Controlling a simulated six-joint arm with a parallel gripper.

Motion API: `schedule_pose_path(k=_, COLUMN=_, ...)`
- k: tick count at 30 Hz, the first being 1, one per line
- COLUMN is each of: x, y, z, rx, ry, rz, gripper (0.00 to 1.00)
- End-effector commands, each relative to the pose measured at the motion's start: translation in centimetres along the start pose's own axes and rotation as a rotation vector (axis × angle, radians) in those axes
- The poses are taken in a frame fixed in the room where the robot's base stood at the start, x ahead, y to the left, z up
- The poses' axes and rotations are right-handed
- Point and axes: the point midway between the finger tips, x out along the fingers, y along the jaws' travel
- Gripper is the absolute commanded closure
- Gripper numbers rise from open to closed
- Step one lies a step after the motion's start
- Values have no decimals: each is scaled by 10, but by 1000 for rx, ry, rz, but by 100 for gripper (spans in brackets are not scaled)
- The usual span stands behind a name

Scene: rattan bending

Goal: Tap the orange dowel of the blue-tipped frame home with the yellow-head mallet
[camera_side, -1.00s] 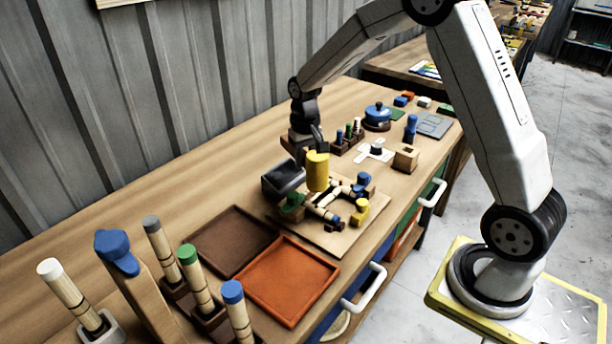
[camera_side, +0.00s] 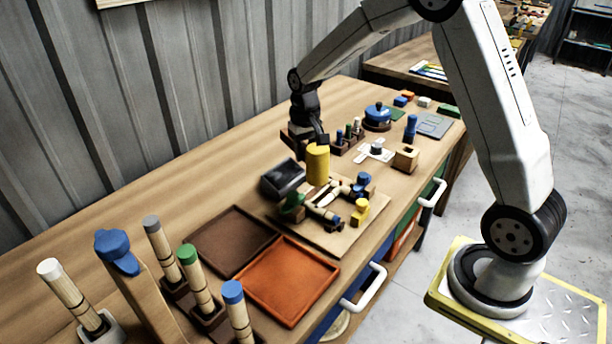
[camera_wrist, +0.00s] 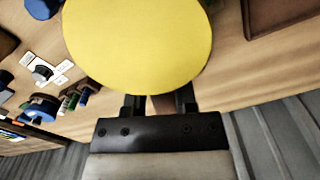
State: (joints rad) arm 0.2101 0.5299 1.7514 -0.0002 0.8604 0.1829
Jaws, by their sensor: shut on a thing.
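My gripper (camera_side: 321,141) is shut on the handle of the yellow-head mallet (camera_side: 317,163). In the wrist view my gripper (camera_wrist: 160,103) has a strip of brown handle between its fingers, and the yellow head (camera_wrist: 138,45) fills the upper middle. The head hangs upright over the far part of the work board. Below it, pale rattan pieces (camera_side: 323,213) lie among coloured blocks, with a small blue end near the front. The mallet head partly hides this assembly, and I cannot make out the orange dowel. The head appears above the pieces, apart from them.
Green (camera_side: 293,207), yellow (camera_side: 360,211) and blue (camera_side: 363,181) blocks stand on the board (camera_side: 335,245). A dark bin (camera_side: 283,180) is left of the mallet. Brown (camera_side: 228,240) and orange (camera_side: 287,280) trays lie nearer, empty. Several capped rattan sticks stand front left.

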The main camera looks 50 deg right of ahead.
Motion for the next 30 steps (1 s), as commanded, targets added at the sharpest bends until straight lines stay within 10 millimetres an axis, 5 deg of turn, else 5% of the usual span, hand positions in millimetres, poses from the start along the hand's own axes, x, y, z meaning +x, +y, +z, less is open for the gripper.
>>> schedule_pose_path(k=8, x=-1, y=8, z=-4, rx=3, ry=3, rz=-1, gripper=100)
schedule_pose_path(k=21, x=-4, y=83, z=-37, rx=5, ry=22, rz=-1, gripper=100)
schedule_pose_path(k=30, x=-5, y=102, z=-42, rx=-1, ry=27, rz=0, gripper=100)
